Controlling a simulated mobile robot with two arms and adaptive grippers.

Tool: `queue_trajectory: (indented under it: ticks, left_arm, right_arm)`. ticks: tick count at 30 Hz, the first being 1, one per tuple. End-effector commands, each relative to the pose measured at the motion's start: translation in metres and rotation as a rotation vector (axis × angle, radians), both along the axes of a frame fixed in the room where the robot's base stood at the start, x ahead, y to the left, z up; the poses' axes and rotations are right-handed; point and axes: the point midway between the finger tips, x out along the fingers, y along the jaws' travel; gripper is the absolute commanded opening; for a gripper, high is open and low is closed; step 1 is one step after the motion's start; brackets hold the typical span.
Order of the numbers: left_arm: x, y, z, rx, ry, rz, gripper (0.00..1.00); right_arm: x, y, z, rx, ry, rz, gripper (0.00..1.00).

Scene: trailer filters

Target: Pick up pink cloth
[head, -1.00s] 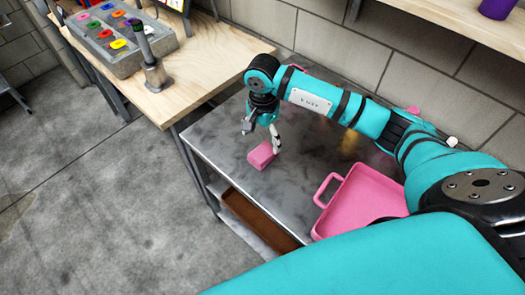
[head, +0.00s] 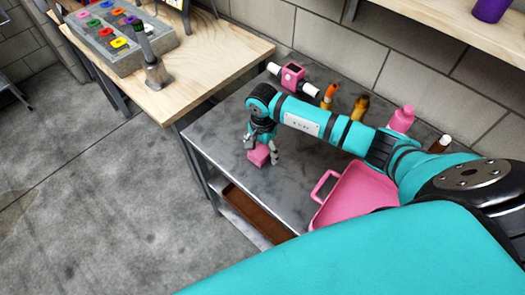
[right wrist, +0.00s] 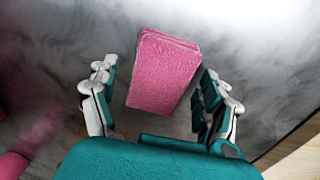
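The pink cloth (head: 259,155) is a small folded block on the grey metal table (head: 222,131), near its left front edge. In the right wrist view the cloth (right wrist: 163,72) lies between the two fingers, with a gap on each side. My right gripper (head: 262,153) is open and down around the cloth in the head view; it also shows in the right wrist view (right wrist: 157,97). The gripper partly hides the cloth in the head view. My left gripper is not in view.
A pink tray (head: 350,196) with a handle sits right of the cloth. Behind my arm stand a pink device (head: 292,75), small orange bottles (head: 329,96) and a pink bottle (head: 402,119). A wooden table (head: 200,68) adjoins at left.

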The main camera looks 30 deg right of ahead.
Motion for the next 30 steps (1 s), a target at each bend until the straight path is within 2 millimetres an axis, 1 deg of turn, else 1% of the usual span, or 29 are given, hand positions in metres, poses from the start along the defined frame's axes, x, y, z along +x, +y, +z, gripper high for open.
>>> queue_trajectory:
  ticks: [1, 9, 11, 19, 23, 26, 29, 30]
  left_arm:
    - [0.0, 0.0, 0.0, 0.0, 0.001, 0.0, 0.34]
    - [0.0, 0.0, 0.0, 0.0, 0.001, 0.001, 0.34]
    - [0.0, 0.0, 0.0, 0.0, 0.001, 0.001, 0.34]
    - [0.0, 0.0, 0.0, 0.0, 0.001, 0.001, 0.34]
    - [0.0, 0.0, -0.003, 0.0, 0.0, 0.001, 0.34]
    - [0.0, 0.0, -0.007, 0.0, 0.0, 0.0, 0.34]
    - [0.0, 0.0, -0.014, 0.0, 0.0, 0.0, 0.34]
    - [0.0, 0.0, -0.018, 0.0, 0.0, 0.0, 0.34]
  right_arm:
    - [0.0, 0.0, 0.0, 0.0, 0.0, 0.0, 0.72]
    - [0.0, 0.0, 0.0, 0.0, 0.0, 0.0, 0.36]
    - [0.0, 0.0, 0.0, 0.0, 0.0, 0.0, 0.29]
    - [0.0, 0.0, 0.001, 0.0, 0.0, 0.0, 0.29]
    - [0.001, 0.0, 0.005, 0.001, -0.003, 0.0, 0.29]
    - [0.001, 0.0, 0.013, -0.001, -0.003, 0.001, 0.29]
    - [0.002, -0.001, 0.026, -0.001, -0.006, 0.001, 0.29]
    - [0.002, -0.001, 0.033, -0.001, -0.007, 0.002, 0.29]
